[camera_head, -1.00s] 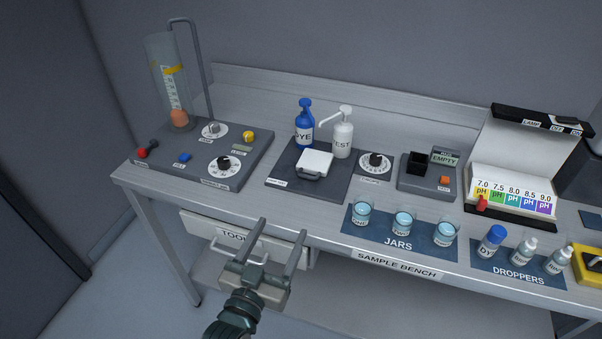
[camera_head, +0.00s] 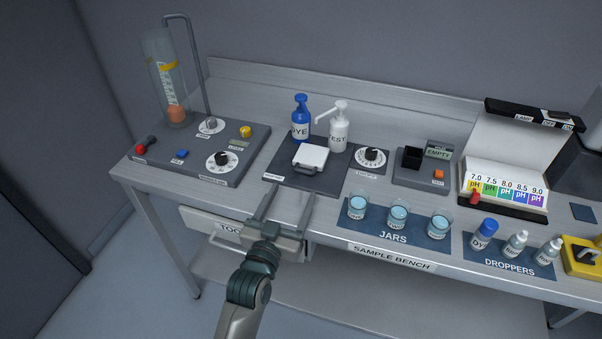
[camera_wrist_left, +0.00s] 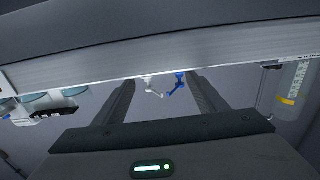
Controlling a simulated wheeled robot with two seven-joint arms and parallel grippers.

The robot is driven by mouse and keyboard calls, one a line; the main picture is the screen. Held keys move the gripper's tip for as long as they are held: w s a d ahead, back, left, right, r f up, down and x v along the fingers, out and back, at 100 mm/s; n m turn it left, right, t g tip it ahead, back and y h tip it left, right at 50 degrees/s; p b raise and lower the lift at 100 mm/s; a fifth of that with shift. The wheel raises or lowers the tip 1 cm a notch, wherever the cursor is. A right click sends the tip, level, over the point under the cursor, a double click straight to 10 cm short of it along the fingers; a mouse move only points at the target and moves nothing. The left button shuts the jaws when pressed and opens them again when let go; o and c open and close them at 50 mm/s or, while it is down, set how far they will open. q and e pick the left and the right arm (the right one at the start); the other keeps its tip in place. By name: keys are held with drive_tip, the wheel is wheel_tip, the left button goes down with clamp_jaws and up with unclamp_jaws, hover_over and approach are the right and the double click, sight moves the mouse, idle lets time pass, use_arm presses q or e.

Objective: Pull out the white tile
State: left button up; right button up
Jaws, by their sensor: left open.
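The white tile (camera_head: 311,157) lies on a dark pad (camera_head: 325,181) on the bench, with a small handle on its near side. My left gripper (camera_head: 281,193) is open and empty in front of the bench's front edge, short of the tile and a little to its left. In the left wrist view the two spread fingers (camera_wrist_left: 160,100) point toward the bench edge. The tile cannot be made out in that view. My right gripper is in neither view.
A blue DYE bottle (camera_head: 301,119) and a white TEST pump bottle (camera_head: 339,127) stand behind the tile. A dial (camera_head: 371,157) is to its right. Jars (camera_head: 398,215) stand on a blue mat at the front right. A drawer (camera_head: 208,223) is below the bench top.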

sight(303, 172)
use_arm(q)
drive_tip(key=x, duration=0.3)
drive_tip(key=shift+w+d+r, duration=0.1)
drive_tip(key=shift+w, duration=0.05)
drive_tip(key=p+x, duration=0.1)
drive_tip(key=x, duration=0.2)
drive_tip(key=shift+w, duration=0.2)
drive_tip(key=shift+w+d, duration=0.15)
drive_tip(key=shift+w, duration=0.4)
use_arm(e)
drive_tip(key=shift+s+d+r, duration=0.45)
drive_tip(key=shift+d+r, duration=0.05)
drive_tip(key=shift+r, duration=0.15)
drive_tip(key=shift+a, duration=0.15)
